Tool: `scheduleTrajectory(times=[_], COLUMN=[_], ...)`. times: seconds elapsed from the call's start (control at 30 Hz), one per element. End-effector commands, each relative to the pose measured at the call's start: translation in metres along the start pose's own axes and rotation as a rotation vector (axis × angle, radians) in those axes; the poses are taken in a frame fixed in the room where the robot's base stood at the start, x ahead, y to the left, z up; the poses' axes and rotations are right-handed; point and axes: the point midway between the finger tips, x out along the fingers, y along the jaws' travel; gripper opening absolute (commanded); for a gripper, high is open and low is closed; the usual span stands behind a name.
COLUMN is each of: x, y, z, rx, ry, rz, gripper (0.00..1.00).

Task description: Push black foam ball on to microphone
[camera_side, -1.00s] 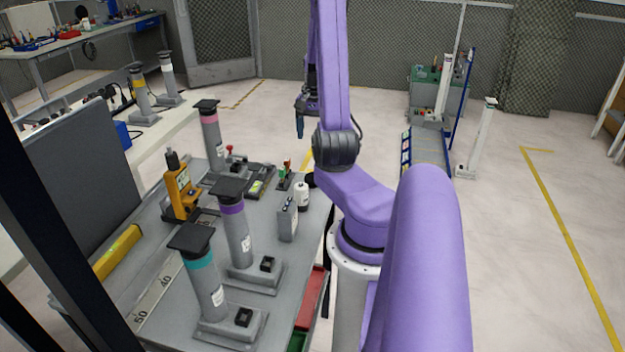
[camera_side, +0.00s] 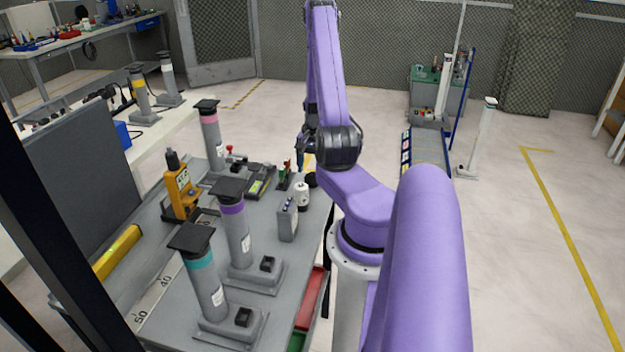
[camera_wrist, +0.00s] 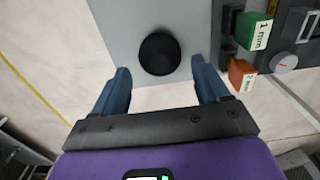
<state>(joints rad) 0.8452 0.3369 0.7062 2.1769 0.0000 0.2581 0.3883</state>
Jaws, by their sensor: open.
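The black foam ball (camera_wrist: 159,53) sits near the grey table's edge in the wrist view, slightly beyond and between my fingertips. In the side view a dark round shape at the table's right edge (camera_side: 310,180) appears to be the ball. My gripper (camera_wrist: 160,78) is open, with one blue finger on each side and nothing held. In the side view my gripper (camera_side: 300,158) is partly hidden by my arm, near the table's far right corner. A yellow handheld meter (camera_side: 182,192) stands upright on the table; its black tip (camera_side: 172,160) looks like the microphone.
Green and orange blocks (camera_wrist: 250,30) (camera_wrist: 241,75) stand right of the ball in the wrist view. A white bottle (camera_side: 302,196) and a grey box (camera_side: 287,222) are near the table's right edge. Several tall posts, one with a purple band (camera_side: 236,235), stand on the table.

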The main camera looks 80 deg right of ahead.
Motion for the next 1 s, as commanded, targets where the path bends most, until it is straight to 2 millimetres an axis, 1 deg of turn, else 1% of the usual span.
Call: scheduleTrajectory(times=[0.03,0.1,0.3,0.4,0.6,0.63,0.67,0.7,0.77,0.8,1.0], x=[0.008,0.017,0.035,0.038,0.038,0.038,0.038,0.038,0.038,0.038,0.038], y=[0.000,-0.001,-0.001,-0.001,-0.001,-0.001,-0.001,-0.001,-0.001,-0.001,-0.001], z=[0.001,0.002,0.002,0.001,0.001,0.001,0.001,0.001,0.001,0.001,0.001], rx=[-0.001,-0.001,0.000,0.000,0.000,0.000,0.000,0.000,0.000,0.000,0.000], ry=[-0.004,-0.004,-0.002,0.000,0.000,0.000,0.000,0.000,0.000,0.000,0.000], rz=[0.002,0.002,0.001,0.000,0.000,0.000,0.000,0.000,0.000,0.000,0.000], gripper=[0.75,0.75,0.75,0.75,0.75,0.72,0.62,0.49,0.29,0.23,0.22])
